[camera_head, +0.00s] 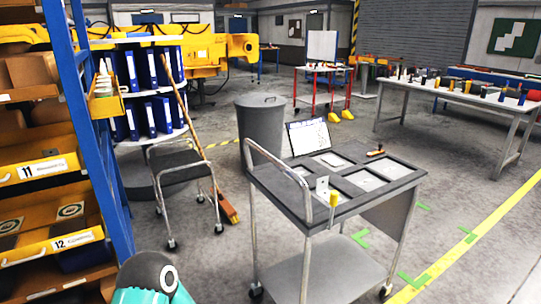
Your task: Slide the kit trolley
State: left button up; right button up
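The kit trolley (285,193) stands on the floor right of centre. It has a dark top with several shallow grey recesses, a lower shelf (322,268), castors and a tubular push handle (277,163) on its left side. A tilted board with a printed sheet (310,137) stands at its back edge. A yellow-handled tool (333,198) and an orange-handled tool (375,152) are on the top. Neither gripper is in view. Only a teal and dark grey part of my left arm shows at the bottom left, apart from the trolley.
Green corner marks (413,280) lie on the floor around the trolley's right side, beside a yellow line (470,238). A grey bin (262,122), a small cart (181,165) and a broom (205,150) stand behind left. Shelving (85,130) borders the left.

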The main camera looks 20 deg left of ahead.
aim_at(383, 188)
jog(key=z, duration=0.05)
jog(key=i, duration=1)
jog(key=u, duration=0.05)
